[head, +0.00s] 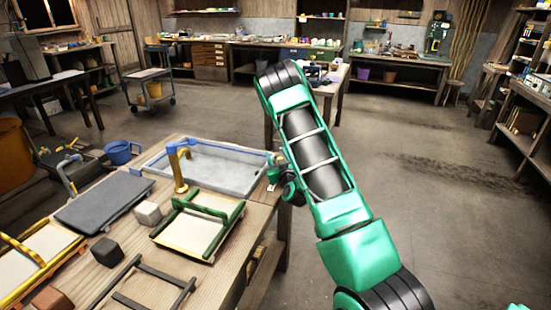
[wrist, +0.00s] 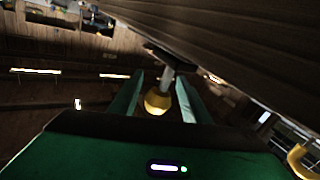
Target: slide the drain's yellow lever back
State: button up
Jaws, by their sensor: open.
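The lever's yellow knob (wrist: 157,102) is on a short grey stem that comes from a dark fitting by a wooden surface in the wrist view. My gripper (wrist: 158,88) is open, with one green finger on each side of the knob and stem. I cannot tell whether either finger touches it. In the head view my gripper (head: 279,180) is at the right end of the grey vat (head: 257,180), by the bench edge. The lever and drain are hidden there.
The wooden bench (head: 230,262) holds a green-framed mould (head: 200,222), a dark grey board (head: 105,197), small blocks and a yellow bent piece (head: 178,165) at the vat. A blue bucket (head: 121,152) is at the back left. The floor right of my arm is clear.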

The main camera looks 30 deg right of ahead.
jog(key=shift+c, duration=0.4)
grip_shut()
jog(key=w+d, duration=0.2)
jog(key=d, duration=0.1)
jog(key=shift+w+d, duration=0.2)
jog(key=shift+d, duration=0.05)
jog(key=shift+w, duration=0.35)
jog(key=shift+w+d, duration=0.45)
jog(key=shift+d, duration=0.15)
jog(key=shift+o, duration=0.4)
grip_release()
jog(key=shift+d, duration=0.1)
jog(key=shift+d, duration=0.1)
